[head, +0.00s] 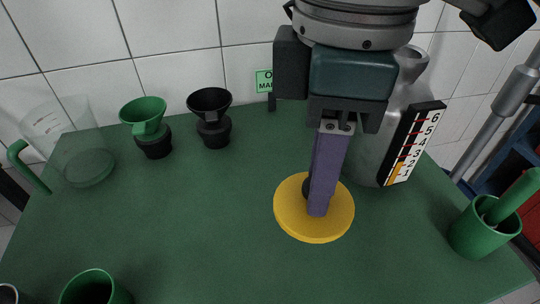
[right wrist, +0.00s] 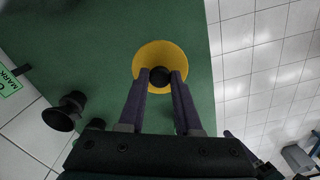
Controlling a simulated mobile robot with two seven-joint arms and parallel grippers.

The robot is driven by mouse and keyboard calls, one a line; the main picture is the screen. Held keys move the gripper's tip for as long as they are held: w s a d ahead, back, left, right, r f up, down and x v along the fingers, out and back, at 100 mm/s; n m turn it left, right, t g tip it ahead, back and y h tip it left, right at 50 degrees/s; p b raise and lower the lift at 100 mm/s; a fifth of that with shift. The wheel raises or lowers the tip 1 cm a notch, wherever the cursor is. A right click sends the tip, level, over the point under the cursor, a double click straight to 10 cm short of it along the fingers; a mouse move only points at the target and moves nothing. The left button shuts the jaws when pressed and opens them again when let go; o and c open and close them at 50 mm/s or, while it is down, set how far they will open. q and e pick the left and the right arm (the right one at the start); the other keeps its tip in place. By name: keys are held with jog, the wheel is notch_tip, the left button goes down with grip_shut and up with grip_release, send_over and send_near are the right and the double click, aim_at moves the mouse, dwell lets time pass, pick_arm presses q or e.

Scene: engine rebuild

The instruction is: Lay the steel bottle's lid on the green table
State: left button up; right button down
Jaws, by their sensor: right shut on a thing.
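The lid is a round yellow disc (head: 338,221) with a black knob, also seen in the right wrist view (right wrist: 160,52). My right gripper (head: 317,205) points down from above and is shut on the knob, its two purple fingers on either side of it in the right wrist view (right wrist: 161,78). The disc lies flat over the green table (head: 200,230); I cannot tell whether it touches the top. The steel bottle (head: 370,150) stands behind the gripper at the right, partly hidden by it. My left gripper is not in view.
A gauge strip (head: 415,143) is by the bottle. A green funnel (head: 145,112) and a black funnel (head: 209,103) stand at the back, a clear jug (head: 70,150) at the left. A green cup (head: 478,232) stands right, another green container (head: 92,288) front left. The table's middle left is clear.

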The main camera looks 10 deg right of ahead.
jog(key=shift+f+b, duration=1.25)
jog(key=shift+f, duration=6.6)
jog(key=c, duration=0.6)
grip_release()
jog(key=shift+f, duration=0.1)
